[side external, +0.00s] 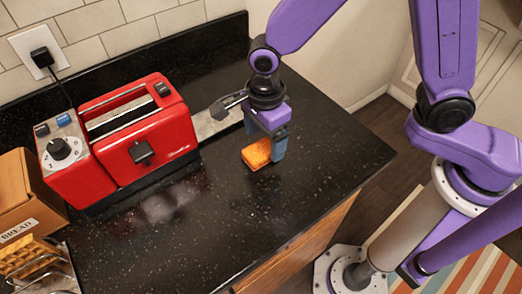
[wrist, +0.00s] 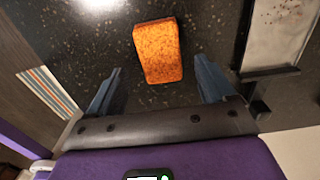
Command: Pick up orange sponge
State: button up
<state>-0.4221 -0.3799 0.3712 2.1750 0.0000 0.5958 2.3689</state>
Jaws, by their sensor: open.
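The orange sponge (side external: 257,154) lies flat on the black speckled counter. In the wrist view the sponge (wrist: 159,51) is a rounded rectangle between and just beyond the lines of the two fingers. My gripper (side external: 265,147) is low over the counter, right at the sponge in the side view. Its two blue fingers are spread wide in the wrist view (wrist: 158,82), with nothing held between them. In the side view one finger stands beside the sponge's right end; whether it touches cannot be told.
A red toaster (side external: 150,140) stands on the counter to the left. A grey metal strip (side external: 217,120) lies behind my gripper. A bread box (side external: 30,200) and a wire toast rack (side external: 40,268) are at far left. The counter in front of the sponge is clear, ending at a wooden edge (side external: 300,250).

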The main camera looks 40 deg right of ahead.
aim_at(264, 147)
jog(key=shift+f, duration=1.5)
jog(key=c, duration=1.2)
jog(key=shift+w+r, duration=0.1)
jog(key=shift+r, duration=0.45)
notch_tip(264, 147, up, 2)
jog(key=shift+r, duration=0.1)
jog(key=s+d+r, duration=0.9)
jog(key=s, duration=0.2)
jog(key=shift+r, duration=0.4)
